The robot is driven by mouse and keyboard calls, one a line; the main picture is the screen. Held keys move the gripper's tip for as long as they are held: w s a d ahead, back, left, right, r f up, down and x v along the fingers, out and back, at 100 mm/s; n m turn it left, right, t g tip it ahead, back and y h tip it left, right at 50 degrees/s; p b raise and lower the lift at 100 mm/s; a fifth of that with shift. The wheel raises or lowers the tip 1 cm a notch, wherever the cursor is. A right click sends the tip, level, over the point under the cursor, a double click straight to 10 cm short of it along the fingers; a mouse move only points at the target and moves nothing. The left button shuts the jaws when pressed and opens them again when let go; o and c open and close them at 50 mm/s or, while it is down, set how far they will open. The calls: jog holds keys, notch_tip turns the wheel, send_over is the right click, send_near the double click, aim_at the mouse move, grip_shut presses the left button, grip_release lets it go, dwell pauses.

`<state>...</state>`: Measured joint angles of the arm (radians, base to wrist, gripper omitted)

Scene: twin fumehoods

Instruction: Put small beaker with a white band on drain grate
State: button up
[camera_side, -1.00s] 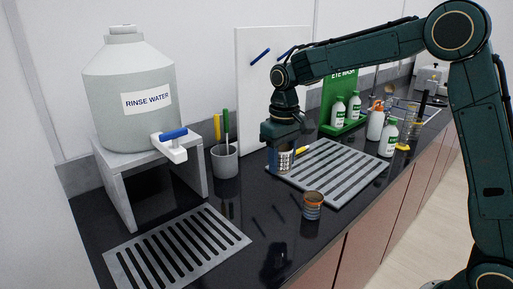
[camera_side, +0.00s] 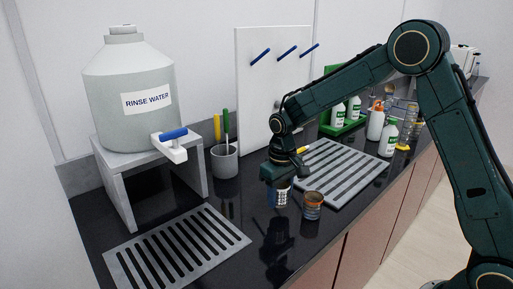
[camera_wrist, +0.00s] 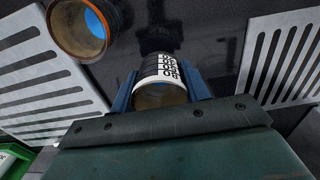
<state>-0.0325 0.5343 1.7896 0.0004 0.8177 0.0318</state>
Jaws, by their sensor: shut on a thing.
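My gripper (camera_side: 280,196) is shut on a small beaker with a white band (camera_side: 281,201). In the wrist view the beaker (camera_wrist: 161,84) sits between the blue fingers (camera_wrist: 163,92), with black print on its white band. I hold it over the dark counter between two drain grates. One slotted grate (camera_side: 180,246) lies at the front left below the rinse tap; it shows at the right of the wrist view (camera_wrist: 288,55). The other grate (camera_side: 340,172) lies to the right, by the eye wash stand; it shows at the left of the wrist view (camera_wrist: 40,75).
A small orange-rimmed beaker (camera_side: 312,206) stands close to the right of my gripper; it also shows in the wrist view (camera_wrist: 82,28). A rinse water jug (camera_side: 130,95) on a stand and a grey cup of tools (camera_side: 224,162) are behind. Bottles (camera_side: 388,138) stand at right.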

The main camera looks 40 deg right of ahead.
aim_at(280, 202)
jog(key=shift+f, duration=1.55)
jog(key=shift+f, duration=0.1)
jog(key=o, duration=1)
notch_tip(280, 202, up, 12)
